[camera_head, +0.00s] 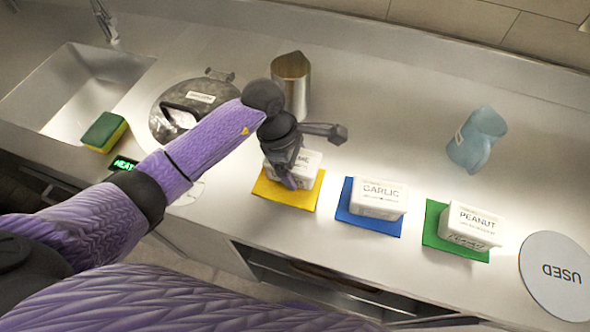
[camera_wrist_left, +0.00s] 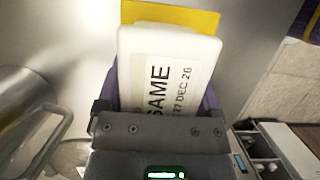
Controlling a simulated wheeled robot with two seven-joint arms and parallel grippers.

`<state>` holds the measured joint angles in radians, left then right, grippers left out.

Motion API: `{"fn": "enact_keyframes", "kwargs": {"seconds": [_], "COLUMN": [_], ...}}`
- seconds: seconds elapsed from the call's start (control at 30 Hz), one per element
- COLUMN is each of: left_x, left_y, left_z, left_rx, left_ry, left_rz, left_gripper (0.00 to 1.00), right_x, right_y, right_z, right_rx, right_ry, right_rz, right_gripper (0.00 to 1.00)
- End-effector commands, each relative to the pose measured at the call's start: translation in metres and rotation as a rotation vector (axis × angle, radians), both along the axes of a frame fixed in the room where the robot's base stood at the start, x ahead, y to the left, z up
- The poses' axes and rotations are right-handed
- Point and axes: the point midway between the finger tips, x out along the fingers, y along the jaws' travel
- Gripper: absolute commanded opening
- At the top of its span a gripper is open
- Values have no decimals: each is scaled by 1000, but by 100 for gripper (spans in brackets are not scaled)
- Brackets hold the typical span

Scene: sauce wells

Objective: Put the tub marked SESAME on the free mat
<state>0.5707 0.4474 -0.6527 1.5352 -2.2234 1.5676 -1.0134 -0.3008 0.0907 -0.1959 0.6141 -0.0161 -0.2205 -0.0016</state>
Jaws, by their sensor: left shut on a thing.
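The white SESAME tub (camera_head: 308,162) is at the yellow mat (camera_head: 272,190), partly hidden behind my left gripper (camera_head: 289,175); only the end of its name shows. In the left wrist view the tub (camera_wrist_left: 165,62) is between the fingers of my left gripper (camera_wrist_left: 158,118), which is shut on it. The yellow mat (camera_wrist_left: 190,18) shows past its far end. I cannot tell whether the tub touches the mat. The GARLIC tub (camera_head: 380,197) sits on the blue mat (camera_head: 357,219). The PEANUT tub (camera_head: 470,225) sits on the green mat (camera_head: 433,232). My right gripper is out of view.
A metal jug (camera_head: 291,80) and a lidded round pot (camera_head: 165,105) stand behind. A round USED disc (camera_head: 545,250) lies at the right. A sponge (camera_head: 104,131) lies by the sink (camera_head: 70,85).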

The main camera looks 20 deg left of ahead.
Motion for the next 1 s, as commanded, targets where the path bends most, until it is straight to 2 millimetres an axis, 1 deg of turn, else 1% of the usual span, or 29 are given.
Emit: {"fn": "enact_keyframes", "kwargs": {"seconds": [0.03, 0.1, 0.27, 0.37, 0.4, 0.47, 0.67, 0.77, 0.87, 1.0], "left_x": [-1, 0, 0, 0, 0, 0, 0, 0, 1, 1], "left_y": [0, 0, 0, 0, 0, 0, 0, 1, 9, 21], "left_z": [-12, -18, -16, -19, -20, -19, -19, -10, 12, 52], "left_rx": [-1, -1, 0, 0, 0, 0, 0, 1, 3, 3], "left_ry": [5, 1, -1, -1, 0, 0, 0, -2, -5, -5], "left_rz": [2, 0, -2, -2, -2, -2, -2, -2, -2, -2], "left_gripper": [3, 3, 3, 3, 87, 100, 100, 100, 100, 100], "right_x": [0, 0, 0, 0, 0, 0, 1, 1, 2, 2], "right_y": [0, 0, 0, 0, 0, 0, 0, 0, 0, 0], "right_z": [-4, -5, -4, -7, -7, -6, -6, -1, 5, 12], "right_rx": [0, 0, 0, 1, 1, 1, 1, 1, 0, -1], "right_ry": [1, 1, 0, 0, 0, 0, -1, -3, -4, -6], "right_rz": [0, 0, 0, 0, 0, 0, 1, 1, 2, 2], "right_gripper": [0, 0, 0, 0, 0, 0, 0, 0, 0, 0]}}
